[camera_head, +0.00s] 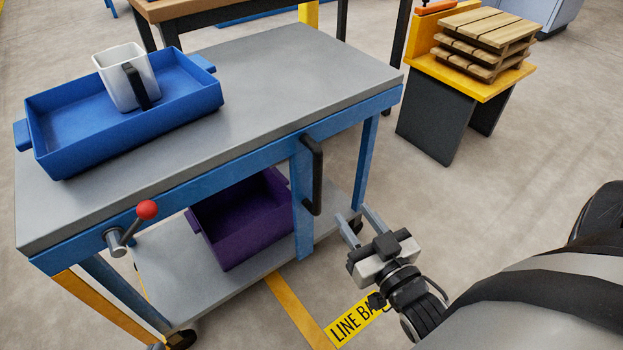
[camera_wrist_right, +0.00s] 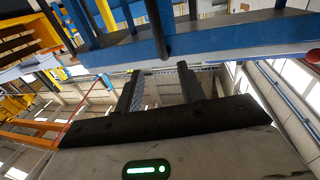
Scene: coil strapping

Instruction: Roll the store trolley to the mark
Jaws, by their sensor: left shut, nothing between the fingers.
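The store trolley (camera_head: 290,75) has a grey top, blue frame and grey lower shelf (camera_head: 165,262). A black upright handle (camera_head: 313,175) is on its near side. In the right wrist view the handle (camera_wrist_right: 157,30) shows beyond the fingers. A lever with a red knob (camera_head: 147,209) sits at the trolley's left. My right gripper (camera_head: 361,225) is open and empty, low beside the trolley, to the right of and below the handle, apart from it. Its fingers (camera_wrist_right: 158,88) show spread in its wrist view. A yellow floor label reading "LINE BA" (camera_head: 355,318) is partly hidden by my arm. My left gripper is out of view.
A blue tray (camera_head: 85,140) with a white mug (camera_head: 125,78) stands on the trolley top. A purple crate (camera_head: 245,225) is on the lower shelf. A yellow line (camera_head: 295,308) crosses the floor. A yellow stand (camera_head: 460,75) with stacked pallets (camera_head: 485,45) stands at back right.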

